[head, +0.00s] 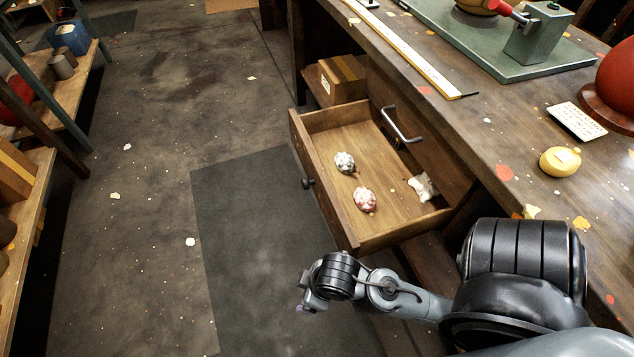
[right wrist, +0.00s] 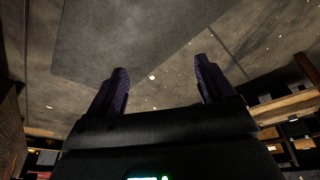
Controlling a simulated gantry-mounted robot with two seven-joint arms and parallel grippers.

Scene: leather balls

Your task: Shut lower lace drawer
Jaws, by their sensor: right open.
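The lower lace drawer (head: 325,212) is a wooden drawer that stands pulled out from the workbench in the head view. Its round dark knob (head: 308,183) is on the front panel, facing left. Inside lie a grey-white lace bundle (head: 345,162), a red-white bundle (head: 365,199) and a crumpled pale piece (head: 422,187). My right arm reaches in from the lower right, and its wrist is just below the drawer's near front corner, apart from the knob. In the right wrist view my right gripper (right wrist: 160,85) has its two dark fingers spread, with only floor between them. My left gripper is out of view.
A closed panel with a metal bar handle (head: 401,125) is above the drawer. A cardboard box (head: 342,78) sits on a shelf behind it. The workbench top (head: 480,130) carries a ruler, a green-based tool and a yellow ball (head: 560,162). The dark floor mat (head: 250,240) left of the drawer is clear.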

